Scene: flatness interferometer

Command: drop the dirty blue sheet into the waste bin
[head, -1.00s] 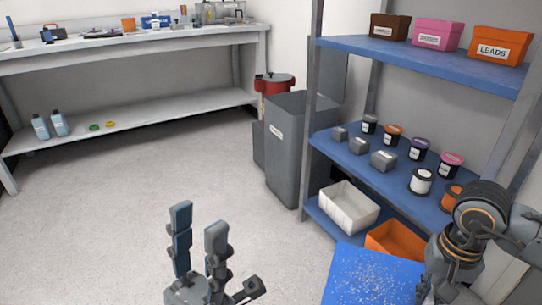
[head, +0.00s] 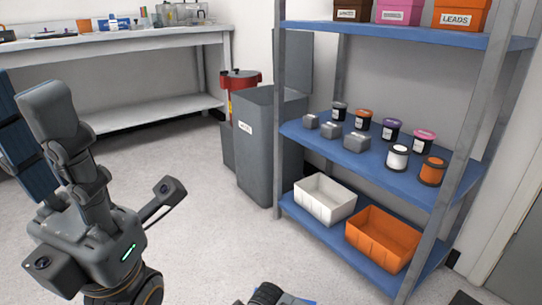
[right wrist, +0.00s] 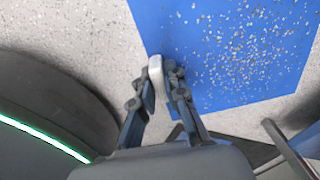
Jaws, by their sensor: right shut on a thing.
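The dirty blue sheet (right wrist: 235,50) is flat and covered with pale and brown specks in the right wrist view. A white tab-like piece (right wrist: 155,68) at its edge sits between the fingertips of my right gripper (right wrist: 160,84), which is shut on it. In the head view only a sliver of the sheet (head: 296,299) shows at the bottom edge. The grey waste bin (head: 268,150), labelled on its front, stands beside the shelf with its lid (head: 292,60) raised.
A blue shelf rack (head: 300,128) with tins, grey blocks, a white tray (head: 325,203) and an orange tray (head: 382,243) stands right of the bin. A red container (head: 240,79) is behind the bin. A workbench (head: 150,45) is at the back left. Open floor lies before the bin.

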